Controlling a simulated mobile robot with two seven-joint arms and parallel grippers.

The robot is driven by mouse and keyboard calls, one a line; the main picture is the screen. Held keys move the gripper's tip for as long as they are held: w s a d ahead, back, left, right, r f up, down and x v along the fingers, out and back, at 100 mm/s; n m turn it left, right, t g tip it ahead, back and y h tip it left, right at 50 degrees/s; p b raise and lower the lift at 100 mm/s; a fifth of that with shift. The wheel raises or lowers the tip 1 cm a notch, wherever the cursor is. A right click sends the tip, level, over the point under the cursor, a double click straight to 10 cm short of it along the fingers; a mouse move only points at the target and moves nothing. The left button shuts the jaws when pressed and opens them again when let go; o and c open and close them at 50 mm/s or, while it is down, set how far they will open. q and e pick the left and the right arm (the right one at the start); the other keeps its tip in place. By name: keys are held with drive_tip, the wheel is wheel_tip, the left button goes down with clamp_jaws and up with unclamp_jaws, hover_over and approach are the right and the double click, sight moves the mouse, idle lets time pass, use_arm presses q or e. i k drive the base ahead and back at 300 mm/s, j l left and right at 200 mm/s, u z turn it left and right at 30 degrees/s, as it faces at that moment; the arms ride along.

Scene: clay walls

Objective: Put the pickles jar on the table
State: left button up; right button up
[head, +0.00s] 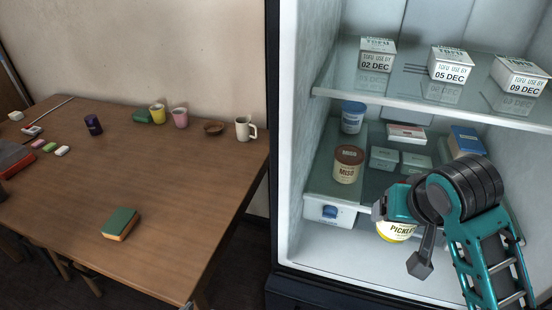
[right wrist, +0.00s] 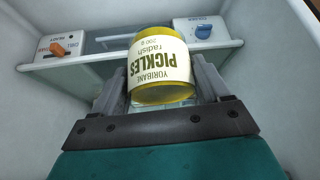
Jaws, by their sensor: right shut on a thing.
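The pickles jar (head: 394,231), with a yellow rim and a cream label, is low in the open fridge in the head view, partly hidden by my right arm. It also shows in the right wrist view (right wrist: 161,72), its label upside down. My right gripper (right wrist: 160,88) is shut on the jar, one finger on each side. The wooden table (head: 180,200) stands at the left of the head view, apart from the jar. My left gripper is not in view.
A fridge shelf above the jar holds a miso tub (head: 348,164) and several boxes. Tofu boxes (head: 377,54) stand on the upper shelf.

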sight(181, 240)
drive_tip(key=k+j+u, duration=0.1)
drive_tip(key=k+j, duration=0.15)
drive_tip(key=k+j+u, duration=0.1)
drive_tip(key=j, duration=0.25)
drive_tip(key=k+j+u, duration=0.1)
drive_tip(key=j, duration=0.3)
drive_tip(key=i+j, duration=0.1)
drive_tip(key=j, duration=0.25)
drive_tip(key=i+j+u, duration=0.15)
drive_tip(key=j, duration=0.25)
drive_tip(key=i+j+u, duration=0.1)
drive_tip(key=i+j, duration=0.2)
drive_tip(key=i, duration=0.05)
